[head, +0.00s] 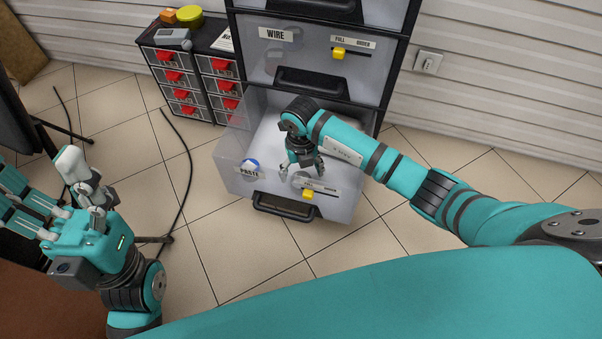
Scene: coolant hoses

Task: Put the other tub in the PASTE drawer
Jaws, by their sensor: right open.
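The PASTE drawer (232,182) is pulled open, with a clear front and a pale floor. A tub with a blue and white top (250,164) is inside, near the front left behind the PASTE label. My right gripper (301,173) is inside the drawer, pointing down with its fingers spread open. A pale round shape (300,180) shows just below its fingertips behind the drawer front; I cannot tell surely whether it is a second tub or whether the fingers touch it. My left gripper (48,190) is at the left, away from the drawer, with fingers spread and nothing visible between them.
The shut WIRE drawer (300,52) is above the open one. A small cabinet with red-handled drawers (190,85) stands to the left, bearing a yellow round container (189,14), an orange block (168,16) and a grey device (173,38). Black cables lie on the tiled floor (250,265).

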